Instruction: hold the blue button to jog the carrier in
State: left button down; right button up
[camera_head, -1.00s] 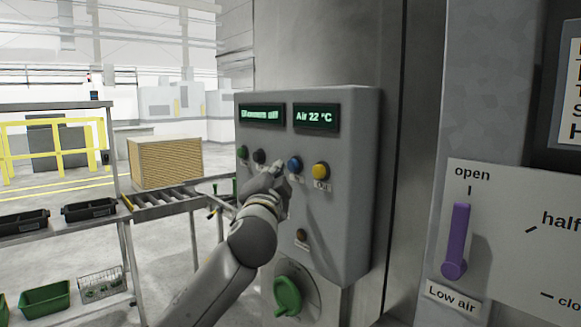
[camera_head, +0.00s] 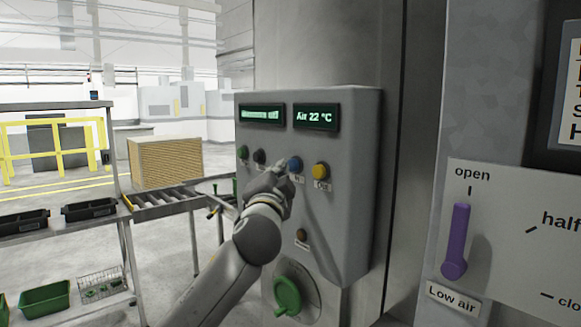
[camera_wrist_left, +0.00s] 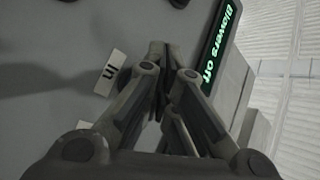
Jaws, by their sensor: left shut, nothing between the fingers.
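The blue button (camera_head: 295,164) sits on the grey control box, above a small label that reads "In" in the left wrist view (camera_wrist_left: 109,73). A yellow button (camera_head: 320,171) labelled "Out" is just right of it. My left gripper (camera_head: 281,167) is shut and empty, with its tips just left of the blue button in the head view. I cannot tell whether the tips touch it. My right gripper is not in view.
A purple lever (camera_head: 456,240) stands at "open" on the right. A roller conveyor (camera_head: 165,199) is at left.

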pick_arm(q)
jog(key=shift+w+d, duration=0.3)
jog(key=shift+d, duration=0.15)
dwell(2.2)
jog(key=shift+s+a, duration=0.1)
dwell(3.4)
jog(key=shift+s+a, duration=0.45)
jog(key=shift+a, duration=0.2)
jog(key=shift+s+a, duration=0.75)
jog(key=shift+a, duration=0.3)
jog(key=shift+s+a, duration=0.7)
jog(key=shift+a, duration=0.3)
